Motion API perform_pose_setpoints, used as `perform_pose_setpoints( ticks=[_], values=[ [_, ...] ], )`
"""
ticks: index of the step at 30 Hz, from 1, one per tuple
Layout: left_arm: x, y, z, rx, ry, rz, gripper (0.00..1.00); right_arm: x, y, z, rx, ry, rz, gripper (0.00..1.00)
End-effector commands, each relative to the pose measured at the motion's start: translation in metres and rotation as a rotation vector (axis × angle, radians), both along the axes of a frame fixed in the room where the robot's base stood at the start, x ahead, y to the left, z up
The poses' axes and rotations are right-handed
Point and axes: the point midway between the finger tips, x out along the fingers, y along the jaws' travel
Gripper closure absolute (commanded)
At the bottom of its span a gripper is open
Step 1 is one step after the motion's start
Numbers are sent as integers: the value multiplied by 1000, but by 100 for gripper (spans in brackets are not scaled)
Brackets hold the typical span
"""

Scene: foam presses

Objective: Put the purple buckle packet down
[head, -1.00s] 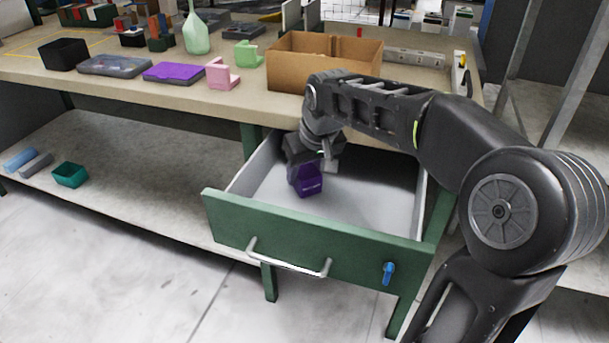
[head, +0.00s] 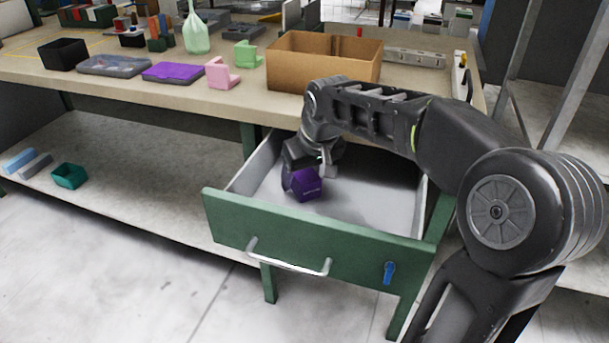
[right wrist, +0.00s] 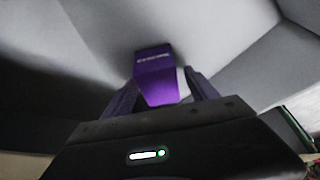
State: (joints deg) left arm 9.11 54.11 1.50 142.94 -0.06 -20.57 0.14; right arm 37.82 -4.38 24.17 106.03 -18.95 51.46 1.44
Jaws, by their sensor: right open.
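The purple buckle packet (head: 308,187) is inside the open drawer, low over its grey floor, and looks tilted in the head view. My right gripper (head: 299,181) reaches down into the drawer at the packet. In the right wrist view the packet (right wrist: 155,80) stands between the two fingers of my right gripper (right wrist: 160,95), which are open with a finger on each side. Small gaps seem to show beside it. Whether its underside rests fully on the drawer floor is hard to tell. My left gripper is not in view.
The green-fronted drawer (head: 315,238) is pulled out under the workbench, its right part empty. On the bench stand a cardboard box (head: 322,72), a purple case (head: 173,73), a pink block (head: 221,76) and a green block (head: 247,56). A teal bin (head: 69,176) is on the lower shelf.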

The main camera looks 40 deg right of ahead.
Motion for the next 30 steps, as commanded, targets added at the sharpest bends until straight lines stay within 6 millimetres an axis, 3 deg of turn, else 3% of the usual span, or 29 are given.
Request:
perform_pose_setpoints(
  ticks=[8, 22, 30],
  values=[
    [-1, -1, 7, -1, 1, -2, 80, -4, 1, 16, -3, -2, 0, 33],
    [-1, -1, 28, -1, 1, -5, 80, -37, 7, 100, -1, -3, 1, 33],
    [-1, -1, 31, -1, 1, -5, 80, -45, 8, 115, 1, 0, 1, 33]
  ],
)
